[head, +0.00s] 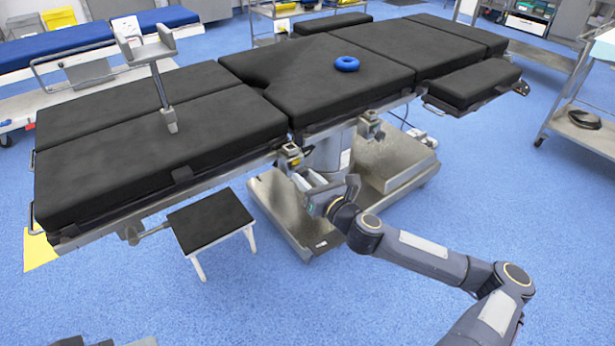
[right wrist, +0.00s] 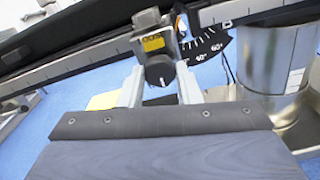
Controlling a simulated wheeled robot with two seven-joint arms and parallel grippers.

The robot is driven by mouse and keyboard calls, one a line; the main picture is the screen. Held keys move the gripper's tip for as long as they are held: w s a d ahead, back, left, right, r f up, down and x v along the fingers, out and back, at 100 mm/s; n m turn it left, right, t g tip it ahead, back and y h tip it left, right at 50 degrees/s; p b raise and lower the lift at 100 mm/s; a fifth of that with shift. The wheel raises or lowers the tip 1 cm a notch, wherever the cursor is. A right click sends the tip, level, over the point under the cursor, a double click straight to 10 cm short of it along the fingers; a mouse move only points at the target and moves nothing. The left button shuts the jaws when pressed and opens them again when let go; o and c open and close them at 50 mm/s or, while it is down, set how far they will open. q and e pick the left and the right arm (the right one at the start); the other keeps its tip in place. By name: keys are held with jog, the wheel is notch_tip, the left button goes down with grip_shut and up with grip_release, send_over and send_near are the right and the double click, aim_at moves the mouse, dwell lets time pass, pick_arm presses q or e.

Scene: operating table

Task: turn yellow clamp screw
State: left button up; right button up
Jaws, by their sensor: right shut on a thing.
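The yellow-marked clamp (head: 292,152) sits on the side rail of the black operating table (head: 150,158). In the right wrist view this clamp (right wrist: 153,42) has a yellow label, and its rounded grey screw knob (right wrist: 160,72) points toward the camera. My right gripper (head: 302,181) is at the rail just below the clamp. In the right wrist view its two pale fingers (right wrist: 160,86) stand on either side of the knob, shut on it. The contact faces are partly hidden. Grey parts at the bottom left edge of the head view look like my left gripper, mostly cut off.
A second rail clamp (head: 371,124) is further right. A blue ring (head: 346,64) lies on the table. A black-topped step stool (head: 211,220) stands at the front, left of my right gripper. The metal table base (head: 395,160) is behind it. Open blue floor lies in front.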

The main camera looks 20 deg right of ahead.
jog(key=shift+m+p, duration=0.8)
jog(key=shift+m, duration=1.1)
jog(key=shift+f, duration=0.1)
jog(key=o, duration=1)
jog(key=shift+c, duration=0.2)
jog(key=p+v, duration=0.1)
jog(key=v, duration=0.6)
jog(key=shift+s, duration=0.4)
